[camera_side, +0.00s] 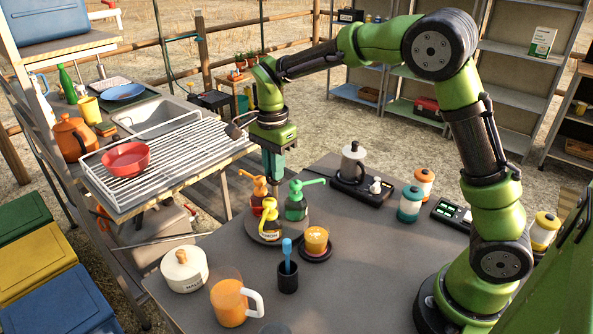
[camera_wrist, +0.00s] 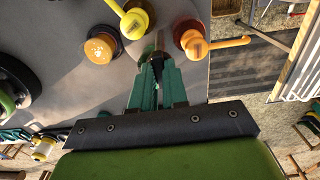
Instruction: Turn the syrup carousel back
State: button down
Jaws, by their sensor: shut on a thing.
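The syrup carousel (camera_side: 253,230) is a dark round turntable on the grey table. It carries an orange pump bottle (camera_side: 258,194) at the back left, a yellow one (camera_side: 270,222) at the front and a green one (camera_side: 296,207) at the right. My gripper (camera_side: 273,176) points down at the carousel's middle, between the bottles. It is shut on what looks like the carousel's upright centre post, mostly hidden by the fingers.
A drink glass (camera_side: 316,238) on a dark coaster stands close to the carousel's right. A dark cup with a blue-handled tool (camera_side: 287,275), an orange jug (camera_side: 230,303) and a white lidded pot (camera_side: 184,269) stand in front.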

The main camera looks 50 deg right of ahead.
dwell(0.3)
jog(key=c, duration=1.1)
grip_release()
jog(key=shift+c, duration=0.2)
jog(key=shift+r, duration=0.1)
notch_tip(320, 180, up, 17)
